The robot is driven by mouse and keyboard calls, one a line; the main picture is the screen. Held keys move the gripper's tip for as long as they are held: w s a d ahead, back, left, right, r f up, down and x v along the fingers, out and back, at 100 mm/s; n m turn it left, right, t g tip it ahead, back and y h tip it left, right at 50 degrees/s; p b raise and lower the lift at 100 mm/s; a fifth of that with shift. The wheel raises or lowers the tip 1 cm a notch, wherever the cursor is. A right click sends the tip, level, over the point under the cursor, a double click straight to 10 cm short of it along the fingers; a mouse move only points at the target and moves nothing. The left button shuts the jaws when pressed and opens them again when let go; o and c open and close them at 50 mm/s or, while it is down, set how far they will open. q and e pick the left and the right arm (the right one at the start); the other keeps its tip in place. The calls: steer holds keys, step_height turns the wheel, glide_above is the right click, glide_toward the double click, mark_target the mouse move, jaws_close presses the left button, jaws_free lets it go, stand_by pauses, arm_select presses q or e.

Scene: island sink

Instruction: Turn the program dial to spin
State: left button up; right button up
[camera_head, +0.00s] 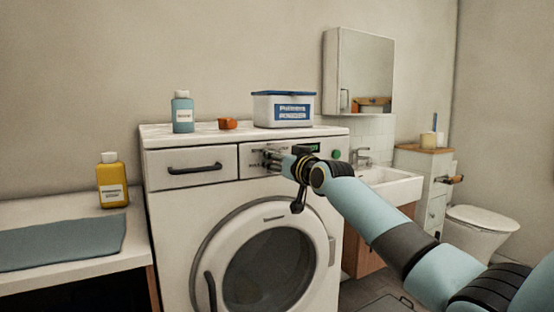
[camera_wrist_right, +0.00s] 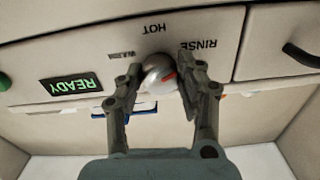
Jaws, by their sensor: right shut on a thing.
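In the wrist view, the picture is upside down and the labels WARM, HOT and RINSE show around the dial. No spin label can be read. My right gripper (camera_wrist_right: 164,74) is shut on the dial, one finger on each side. In the head view the right gripper (camera_head: 272,158) reaches the panel and hides most of the dial. My left gripper is not in view.
A green READY display (camera_wrist_right: 75,84) and green button (camera_head: 336,154) sit beside the dial. A drawer (camera_head: 192,167) with a dark handle is on its other side. A blue bottle (camera_head: 182,113), orange object (camera_head: 228,124) and white box (camera_head: 283,109) stand on top.

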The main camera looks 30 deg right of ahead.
steer(key=shift+a+m+p, duration=0.1)
steer(key=shift+m+p, duration=2.85)
steer(key=shift+m, duration=2.75)
steer(key=o, duration=1.1)
steer(key=shift+o, duration=0.2)
steer(key=s, duration=1.2)
